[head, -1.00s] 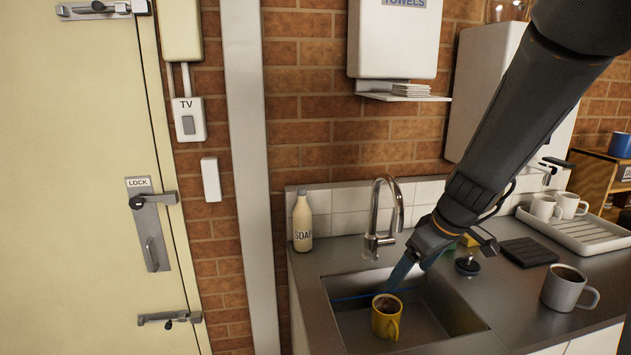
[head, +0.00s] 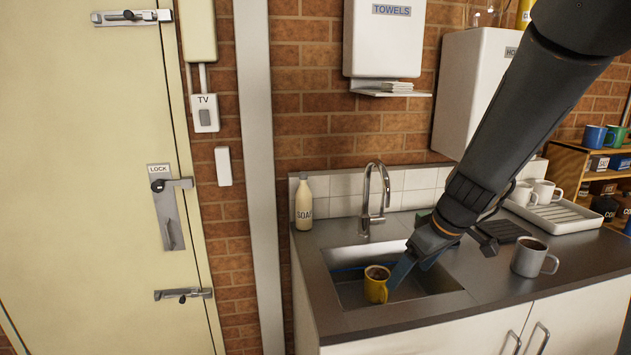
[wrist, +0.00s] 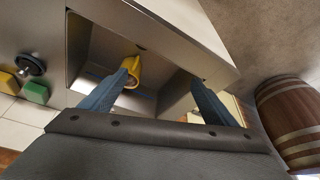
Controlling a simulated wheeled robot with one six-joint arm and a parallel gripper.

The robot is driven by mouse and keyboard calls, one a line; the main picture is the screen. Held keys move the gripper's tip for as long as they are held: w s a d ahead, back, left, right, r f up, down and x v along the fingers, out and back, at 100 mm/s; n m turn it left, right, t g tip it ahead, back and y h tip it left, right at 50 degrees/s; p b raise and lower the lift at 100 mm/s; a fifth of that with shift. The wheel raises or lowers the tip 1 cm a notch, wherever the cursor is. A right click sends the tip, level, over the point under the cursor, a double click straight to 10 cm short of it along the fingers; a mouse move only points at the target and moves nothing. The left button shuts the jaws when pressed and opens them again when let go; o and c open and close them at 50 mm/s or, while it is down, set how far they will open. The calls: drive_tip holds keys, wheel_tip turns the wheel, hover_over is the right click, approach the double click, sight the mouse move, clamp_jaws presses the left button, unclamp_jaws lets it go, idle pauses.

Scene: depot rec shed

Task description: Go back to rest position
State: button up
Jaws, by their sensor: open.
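My gripper (head: 402,272) is over the right part of the sink, pointing down, beside the yellow mug. In the wrist view my gripper (wrist: 160,98) shows its two blue fingers spread wide with nothing held between them. The yellow mug (head: 375,290) stands upright in the sink (head: 432,284) with dark contents. The mug also shows in the wrist view (wrist: 134,66), close past the tip of the left finger; I cannot tell whether they touch.
A grey mug (head: 529,257) stands on the counter (head: 485,277) to the right. The faucet (head: 375,195) and soap bottle (head: 304,205) are behind the sink. A drying rack (head: 568,213) holds white mugs. A barrel (wrist: 292,120) shows in the wrist view.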

drive_tip(key=s+a+f+m+g+h+b, duration=0.1)
drive_tip(key=s+f+m+b, duration=0.2)
drive_tip(key=s+f+b, duration=0.2)
drive_tip(key=s+a+f+m+g+h+b, duration=0.1)
drive_tip(key=s+f+b, duration=0.4)
drive_tip(key=s, duration=0.7)
drive_tip(key=shift+a+f+m+g, duration=0.2)
drive_tip(key=shift+f+m+g, duration=0.6)
drive_tip(key=shift+f+m, duration=0.5)
drive_tip(key=shift+r, duration=0.1)
